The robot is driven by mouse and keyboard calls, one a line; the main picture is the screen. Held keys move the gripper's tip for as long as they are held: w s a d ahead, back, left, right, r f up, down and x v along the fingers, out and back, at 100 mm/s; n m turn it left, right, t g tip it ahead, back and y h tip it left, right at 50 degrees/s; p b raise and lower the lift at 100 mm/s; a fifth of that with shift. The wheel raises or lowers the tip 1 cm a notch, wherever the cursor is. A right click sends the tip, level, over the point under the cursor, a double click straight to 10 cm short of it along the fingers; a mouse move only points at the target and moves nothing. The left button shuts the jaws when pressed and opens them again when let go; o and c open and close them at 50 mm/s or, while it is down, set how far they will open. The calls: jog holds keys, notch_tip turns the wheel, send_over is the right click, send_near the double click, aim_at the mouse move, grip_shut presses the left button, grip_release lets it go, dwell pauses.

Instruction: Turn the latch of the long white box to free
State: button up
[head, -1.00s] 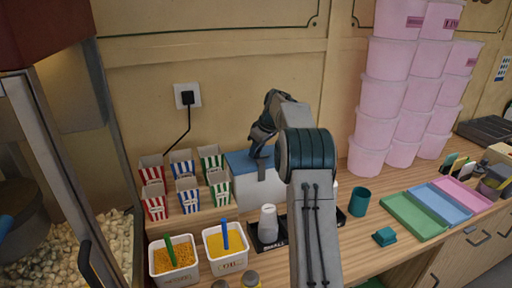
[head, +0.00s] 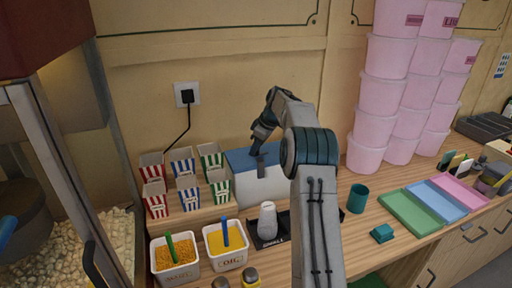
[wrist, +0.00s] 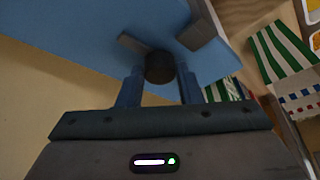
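The long white box (head: 262,190) with a blue lid (head: 239,160) stands against the back wall, partly hidden by my arm. My gripper (head: 260,172) points down at the lid in the head view. In the wrist view the blue lid (wrist: 80,25) fills the upper part. A dark round knob (wrist: 159,67), seemingly the latch's, lies between the fingertips of my gripper (wrist: 160,76). The fingers are apart, one on each side of the knob, with what look like narrow gaps. Grey pieces (wrist: 201,28) lie beside the knob; how they join it is unclear.
Striped popcorn boxes (head: 187,193) stand left of the white box. Two tubs (head: 226,261) and a white bottle (head: 268,221) stand in front. Stacked pink buckets (head: 380,97) rise to the right. A teal cup (head: 357,199) stands near the coloured trays (head: 410,213).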

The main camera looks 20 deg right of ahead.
jog(key=o, duration=0.3)
jog(key=v, duration=1.3)
jog(key=shift+s+r+b, duration=0.2)
jog(key=shift+r+b, duration=0.1)
jog(key=shift+d, duration=0.15)
